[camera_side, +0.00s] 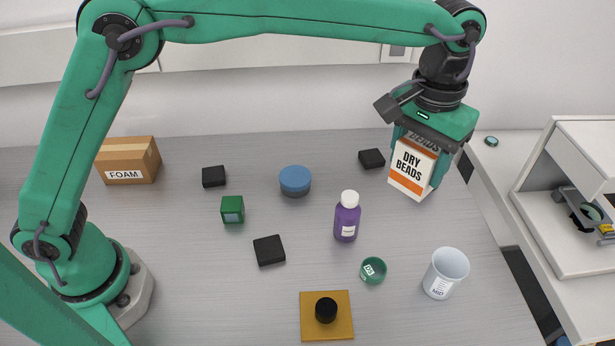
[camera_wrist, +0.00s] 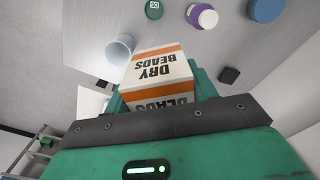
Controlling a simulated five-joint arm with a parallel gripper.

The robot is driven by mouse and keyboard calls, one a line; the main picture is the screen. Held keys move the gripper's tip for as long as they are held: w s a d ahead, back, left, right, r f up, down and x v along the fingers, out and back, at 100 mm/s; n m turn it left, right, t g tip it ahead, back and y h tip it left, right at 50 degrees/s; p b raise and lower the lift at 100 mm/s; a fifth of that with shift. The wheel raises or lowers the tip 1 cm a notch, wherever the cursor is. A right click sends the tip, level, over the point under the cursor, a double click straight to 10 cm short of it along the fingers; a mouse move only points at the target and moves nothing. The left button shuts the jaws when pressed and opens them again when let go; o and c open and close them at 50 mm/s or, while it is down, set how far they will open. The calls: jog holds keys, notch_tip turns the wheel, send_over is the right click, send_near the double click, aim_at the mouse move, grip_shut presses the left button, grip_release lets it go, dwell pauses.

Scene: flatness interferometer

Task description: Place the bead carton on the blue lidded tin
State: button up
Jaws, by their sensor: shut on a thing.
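The bead carton (camera_side: 411,170) is white with an orange band and reads "DRY BEADS". My gripper (camera_side: 418,168) is shut on it at the right side of the bench. The carton looks tilted in the side view; I cannot tell how far its bottom is from the bench. In the wrist view the carton (camera_wrist: 160,75) sits between the fingers of my gripper (camera_wrist: 163,90). The blue lidded tin (camera_side: 295,181) stands on the bench to the left of the carton, with nothing on its lid. It also shows in the wrist view (camera_wrist: 266,9) at the top right edge.
A purple bottle (camera_side: 347,218) with a white cap stands between tin and carton, nearer the front. A black block (camera_side: 371,158) lies behind. A white cup (camera_side: 445,273), green cap (camera_side: 373,270), green cube (camera_side: 232,209), more black blocks and a FOAM box (camera_side: 128,161) surround the area.

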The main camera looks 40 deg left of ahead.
jog(key=s+a+n, duration=0.3)
jog(key=a+n, duration=0.2)
jog(key=a, duration=0.4)
jog(key=s+a+n, duration=0.3)
jog(key=a+n, duration=0.2)
jog(key=a, duration=0.4)
notch_tip(320, 180, down, 5)
jog(key=shift+w+a+f, duration=0.1)
jog(key=shift+a+f, duration=0.05)
jog(key=shift+w, duration=0.1)
send_near(295, 176)
jog(key=shift+f, duration=0.1)
jog(key=shift+f, duration=1.9)
jog(key=shift+f, duration=0.15)
